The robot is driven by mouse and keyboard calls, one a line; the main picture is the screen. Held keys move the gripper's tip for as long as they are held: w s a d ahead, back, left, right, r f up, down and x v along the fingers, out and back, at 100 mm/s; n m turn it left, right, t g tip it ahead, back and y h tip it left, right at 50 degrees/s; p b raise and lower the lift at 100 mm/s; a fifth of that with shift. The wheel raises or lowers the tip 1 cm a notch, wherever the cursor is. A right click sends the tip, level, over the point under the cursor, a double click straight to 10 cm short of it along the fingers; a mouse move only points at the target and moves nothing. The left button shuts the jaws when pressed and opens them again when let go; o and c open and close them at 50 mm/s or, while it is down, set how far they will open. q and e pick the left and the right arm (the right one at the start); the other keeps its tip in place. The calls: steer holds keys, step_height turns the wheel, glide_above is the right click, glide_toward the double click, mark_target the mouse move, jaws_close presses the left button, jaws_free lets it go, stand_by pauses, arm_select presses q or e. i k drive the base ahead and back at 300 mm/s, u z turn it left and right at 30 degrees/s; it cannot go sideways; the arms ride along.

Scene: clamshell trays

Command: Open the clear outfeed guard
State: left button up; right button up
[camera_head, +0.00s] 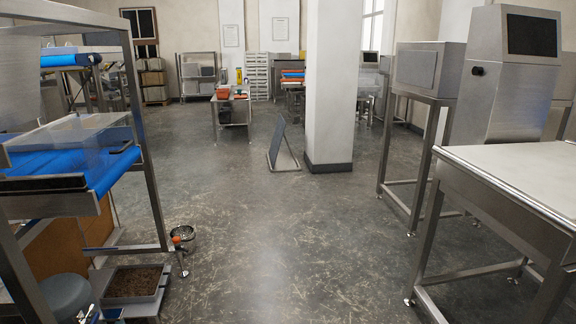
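A clear guard (72,131) sits over the blue conveyor belt (75,166) at the left of the head view. It looks lowered over the belt, though its clear panels make its exact edges hard to tell. The belt's end roller faces the aisle inside a steel frame (149,190).
A steel table (510,170) is at the right. A white pillar (331,90) and a leaning board (279,145) stand ahead. The middle floor is clear.

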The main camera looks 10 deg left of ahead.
mark_target(73, 121)
steer(key=u, duration=0.25)
steer(key=i, duration=1.95)
steer(key=u, duration=1.95)
steer(key=i, duration=0.85)
steer(key=u, duration=0.7)
